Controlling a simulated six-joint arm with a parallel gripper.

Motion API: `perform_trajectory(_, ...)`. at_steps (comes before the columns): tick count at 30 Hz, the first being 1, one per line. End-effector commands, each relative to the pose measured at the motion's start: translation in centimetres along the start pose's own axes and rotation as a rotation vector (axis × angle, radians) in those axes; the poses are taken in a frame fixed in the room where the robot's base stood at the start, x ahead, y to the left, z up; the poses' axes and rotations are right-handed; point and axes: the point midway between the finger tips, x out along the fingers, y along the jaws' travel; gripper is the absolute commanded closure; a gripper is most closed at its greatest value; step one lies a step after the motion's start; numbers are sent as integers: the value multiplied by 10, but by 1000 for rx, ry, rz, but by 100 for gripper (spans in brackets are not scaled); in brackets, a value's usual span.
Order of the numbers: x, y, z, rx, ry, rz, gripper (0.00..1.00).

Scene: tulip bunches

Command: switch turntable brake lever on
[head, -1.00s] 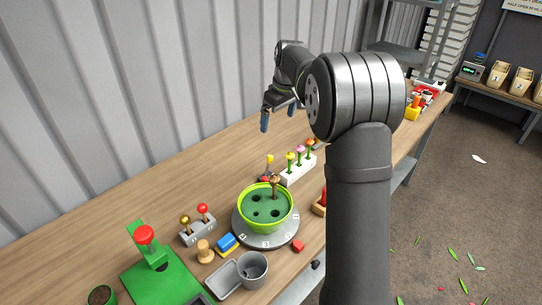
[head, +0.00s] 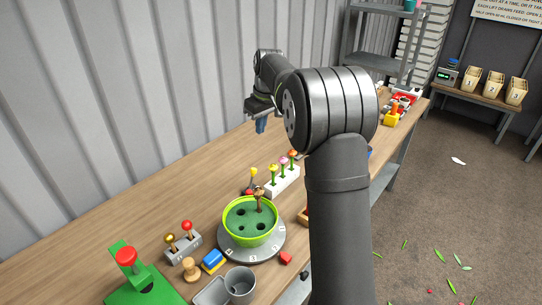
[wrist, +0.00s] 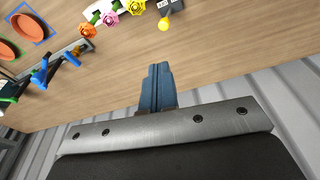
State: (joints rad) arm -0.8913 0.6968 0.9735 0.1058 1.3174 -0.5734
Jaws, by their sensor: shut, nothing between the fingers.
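The round grey turntable (head: 272,246) stands on the bench and carries a green bowl (head: 228,225) with dark holes and one brown-topped stem. A small yellow-knobbed lever (head: 253,172) rises from a dark base just behind it; this may be the brake lever, but its label is not readable. Its yellow knob (wrist: 163,24) shows at the top of the wrist view, by a dark base. My gripper (head: 261,126) is above the bench, behind and to the right of that lever, apart from it. Its blue fingers (wrist: 157,88) are together and empty.
A white block (head: 283,181) with several flowers stands right of the yellow lever. A grey box (head: 184,248) with gold and red knobs stands left of the turntable. A green stand (head: 145,285) is at front left. The corrugated wall runs behind; bare wood lies along it.

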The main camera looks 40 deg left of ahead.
Motion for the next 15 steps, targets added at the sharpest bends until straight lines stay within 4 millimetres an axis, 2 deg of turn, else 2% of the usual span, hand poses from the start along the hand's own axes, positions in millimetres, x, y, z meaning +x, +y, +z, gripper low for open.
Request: perform_trajectory(15,66,37,-22,822,-75,28,100)
